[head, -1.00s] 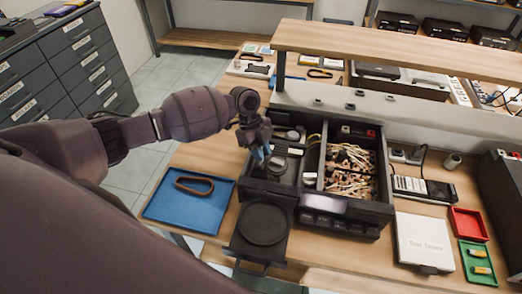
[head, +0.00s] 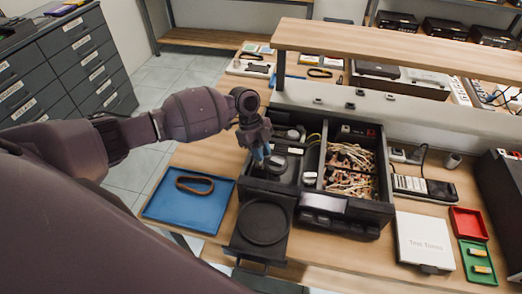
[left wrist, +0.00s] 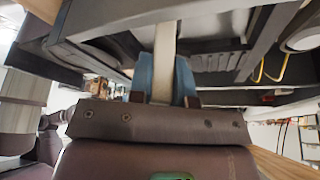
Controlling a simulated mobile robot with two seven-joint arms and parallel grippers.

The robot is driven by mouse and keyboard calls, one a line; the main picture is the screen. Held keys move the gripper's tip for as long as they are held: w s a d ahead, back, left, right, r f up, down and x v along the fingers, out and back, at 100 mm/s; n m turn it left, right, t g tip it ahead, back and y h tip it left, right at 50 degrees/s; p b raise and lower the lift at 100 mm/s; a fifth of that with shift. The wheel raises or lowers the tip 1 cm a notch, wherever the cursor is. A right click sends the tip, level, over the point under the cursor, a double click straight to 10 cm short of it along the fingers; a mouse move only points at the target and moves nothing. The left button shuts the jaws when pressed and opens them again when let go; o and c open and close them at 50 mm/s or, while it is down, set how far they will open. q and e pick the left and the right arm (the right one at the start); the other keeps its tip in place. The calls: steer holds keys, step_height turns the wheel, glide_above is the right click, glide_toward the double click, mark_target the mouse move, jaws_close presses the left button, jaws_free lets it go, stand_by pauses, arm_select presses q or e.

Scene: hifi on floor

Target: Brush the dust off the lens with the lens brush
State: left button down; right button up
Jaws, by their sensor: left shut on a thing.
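The black hi-fi unit (head: 345,222) stands open on the bench, with its disc tray (head: 262,222) drawn out at the front. My left gripper (head: 262,156) points down into the unit's left compartment, behind the tray. Its blue fingers are shut on a pale, flat stick, the lens brush (left wrist: 165,45), which shows in the left wrist view and runs up between the fingers. The brush's tip is hidden, so contact with the lens cannot be told. The lens itself and any dust on it are too small or covered to make out. My right gripper is not in view.
A blue tray (head: 165,218) with a brown belt loop (head: 195,185) lies left of the unit. Tangled wires (head: 350,170) fill its right compartment. A white box (head: 425,240), a red tray (head: 468,222) and a green tray (head: 480,250) stand at right. A raised shelf (head: 400,52) spans the back.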

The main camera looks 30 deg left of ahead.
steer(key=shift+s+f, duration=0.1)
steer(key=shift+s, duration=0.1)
arm_select(q)
steer(key=shift+w, duration=0.35)
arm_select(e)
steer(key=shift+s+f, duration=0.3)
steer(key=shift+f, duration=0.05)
arm_select(q)
steer(key=shift+w+a+b, duration=0.2)
steer(key=shift+w+b, duration=0.35)
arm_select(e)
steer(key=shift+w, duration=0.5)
arm_select(q)
steer(key=shift+r, duration=0.15)
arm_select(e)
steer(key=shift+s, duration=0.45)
arm_select(q)
steer(key=shift+p, duration=0.35)
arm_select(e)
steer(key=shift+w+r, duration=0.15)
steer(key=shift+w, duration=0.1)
